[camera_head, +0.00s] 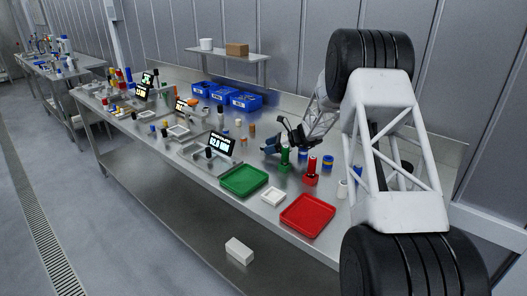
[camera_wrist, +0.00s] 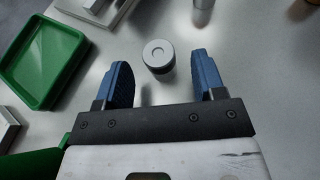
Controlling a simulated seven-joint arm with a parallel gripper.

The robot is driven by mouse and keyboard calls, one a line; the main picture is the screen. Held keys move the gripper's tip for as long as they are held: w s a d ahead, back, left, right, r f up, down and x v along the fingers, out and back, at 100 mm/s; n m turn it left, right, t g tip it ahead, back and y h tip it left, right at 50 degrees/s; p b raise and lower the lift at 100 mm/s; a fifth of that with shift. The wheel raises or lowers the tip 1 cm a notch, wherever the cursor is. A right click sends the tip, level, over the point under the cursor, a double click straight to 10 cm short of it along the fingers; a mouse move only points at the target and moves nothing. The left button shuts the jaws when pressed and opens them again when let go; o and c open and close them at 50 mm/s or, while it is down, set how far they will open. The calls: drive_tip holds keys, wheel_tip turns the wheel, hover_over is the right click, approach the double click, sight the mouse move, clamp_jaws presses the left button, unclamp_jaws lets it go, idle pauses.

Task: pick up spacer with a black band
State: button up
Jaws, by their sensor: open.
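A short upright cylinder, the spacer (camera_wrist: 158,54), has a pale grey top with a small centre hole and a dark band around its side. It stands on the grey bench top in the wrist view. My gripper (camera_wrist: 162,72) is open, with one blue finger to the left and one to the right of the spacer, apart from it. The spacer lies just beyond the gap between the fingers. In the head view my gripper (camera_head: 281,136) is low over the bench; I cannot pick out the spacer there.
A green tray (camera_wrist: 14,75) lies left of my gripper in the wrist view. A green post (camera_head: 284,157) and red post (camera_head: 311,170) stand close by. Blue bins (camera_head: 245,101) are behind.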

sight(263, 146)
drive_tip(key=shift+x, duration=1.5)
drive_tip(key=shift+c, duration=0.4)
drive_tip(key=c, duration=0.9)
drive_tip(key=shift+r, duration=0.2)
drive_tip(key=shift+c, duration=0.2)
drive_tip(key=shift+r, duration=4.8)
drive_tip(key=shift+r, duration=0.3)
